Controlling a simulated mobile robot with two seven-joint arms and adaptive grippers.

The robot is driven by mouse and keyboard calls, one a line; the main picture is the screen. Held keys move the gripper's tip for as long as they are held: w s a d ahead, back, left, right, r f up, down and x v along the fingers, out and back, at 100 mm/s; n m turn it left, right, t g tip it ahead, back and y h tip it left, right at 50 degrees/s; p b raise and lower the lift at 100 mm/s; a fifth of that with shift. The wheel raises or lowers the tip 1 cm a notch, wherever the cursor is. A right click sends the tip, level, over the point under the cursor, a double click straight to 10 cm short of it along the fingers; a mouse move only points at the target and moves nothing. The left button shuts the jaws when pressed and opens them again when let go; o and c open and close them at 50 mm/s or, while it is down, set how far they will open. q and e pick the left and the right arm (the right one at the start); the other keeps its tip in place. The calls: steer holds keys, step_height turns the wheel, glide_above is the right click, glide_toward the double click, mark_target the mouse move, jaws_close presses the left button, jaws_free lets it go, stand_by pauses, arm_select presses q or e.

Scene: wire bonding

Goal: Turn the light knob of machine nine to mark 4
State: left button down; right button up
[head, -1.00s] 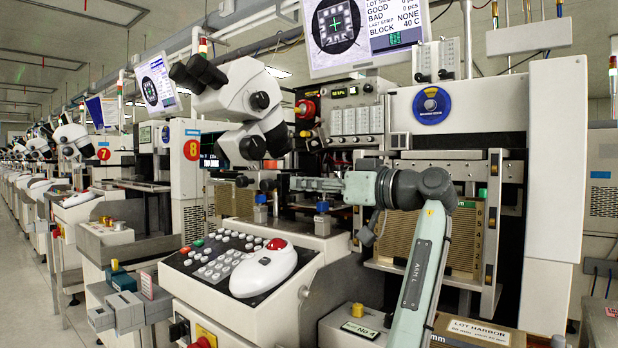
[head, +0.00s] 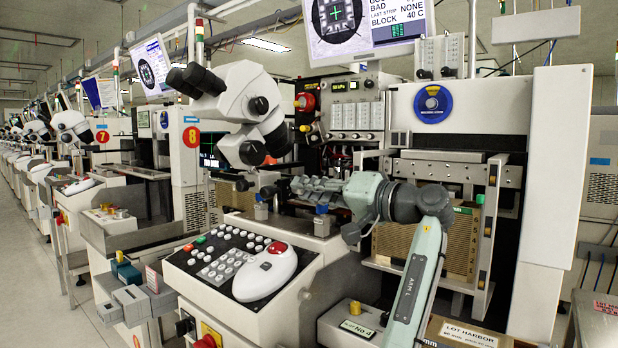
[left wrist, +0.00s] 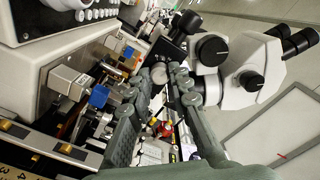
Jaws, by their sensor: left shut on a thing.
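The near machine (head: 455,105) fills the middle and right of the head view; I see no number nine on it. My left gripper (head: 296,184) reaches leftward, below and right of the microscope. In the left wrist view its two fingers (left wrist: 169,70) lie close together, beside the microscope. It is shut on a small dark knob (head: 283,187) at the machine, taken as the light knob. The fingertips mostly hide it, and its marks and pointer cannot be read. My right gripper is in neither view.
The microscope (head: 250,95) stands just above and left of the fingers; it also shows in the left wrist view (left wrist: 245,75). The keypad panel (head: 228,268) with a white trackball unit (head: 265,275) is in front.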

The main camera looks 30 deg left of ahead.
arm_select(q)
steer(key=shift+w+m+p, duration=0.1)
steer(key=shift+m+p, duration=1.85)
steer(key=shift+m, duration=3.05)
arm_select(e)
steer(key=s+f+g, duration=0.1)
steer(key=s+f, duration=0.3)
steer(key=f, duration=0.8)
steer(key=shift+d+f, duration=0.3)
arm_select(q)
steer(key=c, duration=1.4)
jaws_free()
steer(key=s+d, duration=0.1)
steer(key=d, duration=1.1)
